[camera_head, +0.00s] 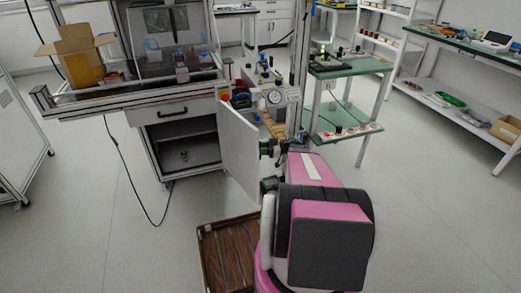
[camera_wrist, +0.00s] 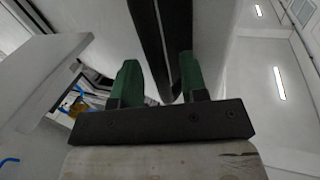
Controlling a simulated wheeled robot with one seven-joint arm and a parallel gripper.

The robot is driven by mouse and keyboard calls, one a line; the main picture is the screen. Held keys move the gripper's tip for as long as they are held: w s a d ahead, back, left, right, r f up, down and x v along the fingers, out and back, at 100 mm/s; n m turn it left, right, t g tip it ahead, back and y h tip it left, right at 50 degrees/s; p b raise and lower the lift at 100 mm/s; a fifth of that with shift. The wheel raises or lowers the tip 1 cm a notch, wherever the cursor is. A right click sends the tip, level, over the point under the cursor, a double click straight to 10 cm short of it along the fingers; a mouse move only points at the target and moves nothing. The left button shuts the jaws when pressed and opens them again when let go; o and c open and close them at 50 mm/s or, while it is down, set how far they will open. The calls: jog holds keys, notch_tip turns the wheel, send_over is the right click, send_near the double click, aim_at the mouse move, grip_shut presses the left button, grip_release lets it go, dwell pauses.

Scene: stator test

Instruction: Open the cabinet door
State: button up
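The cabinet door (camera_head: 238,145) is a white panel. It stands swung out from the cabinet (camera_head: 182,146) under the workbench, and the dark shelves inside show to its left. My gripper (camera_head: 270,148) is at the right side of the door, close to its outer face. In the wrist view my gripper (camera_wrist: 158,86) has two green fingers standing apart. A long black bar, seemingly the door handle (camera_wrist: 150,40), reaches down between them. A gap shows between the bar and the left finger; contact on the right cannot be told.
A drawer with a black handle (camera_head: 172,113) sits above the cabinet opening. A brown slatted crate (camera_head: 226,252) lies on the floor below the door. A green-topped table (camera_head: 345,68) stands to the right.

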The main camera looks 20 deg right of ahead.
jog(key=v, duration=1)
jog(key=shift+d, duration=0.2)
jog(key=shift+s, duration=0.1)
